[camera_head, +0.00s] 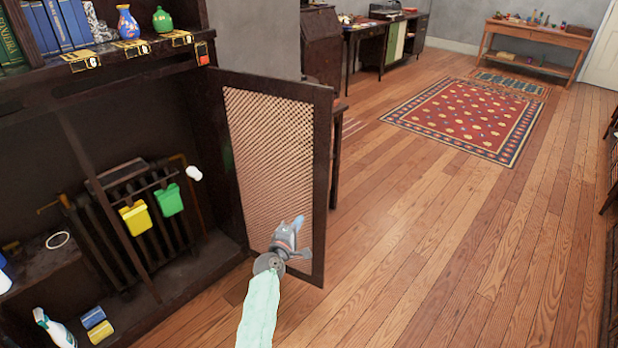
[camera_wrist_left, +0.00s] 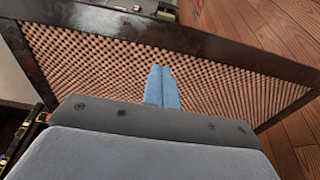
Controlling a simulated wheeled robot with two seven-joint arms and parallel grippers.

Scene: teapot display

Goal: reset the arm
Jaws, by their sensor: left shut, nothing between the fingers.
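My left gripper (camera_head: 292,226) is in front of the lower part of an open cabinet door (camera_head: 272,130), with its arm coming up from the bottom of the head view. The door has a dark frame and a woven lattice panel. In the left wrist view the gripper's blue fingers (camera_wrist_left: 161,88) are together with nothing between them, and the lattice door (camera_wrist_left: 240,85) fills the space beyond. I cannot tell whether the fingers touch the door. My right gripper is not in view.
The dark cabinet (camera_head: 140,100) stands open at left, with a yellow cloth-like item (camera_head: 135,218), a green one (camera_head: 169,200) and a spray bottle (camera_head: 54,328) inside. Books and vases (camera_head: 128,22) are on its upper shelf. Wooden floor (camera_head: 430,240) is clear at right, up to a red rug (camera_head: 465,115).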

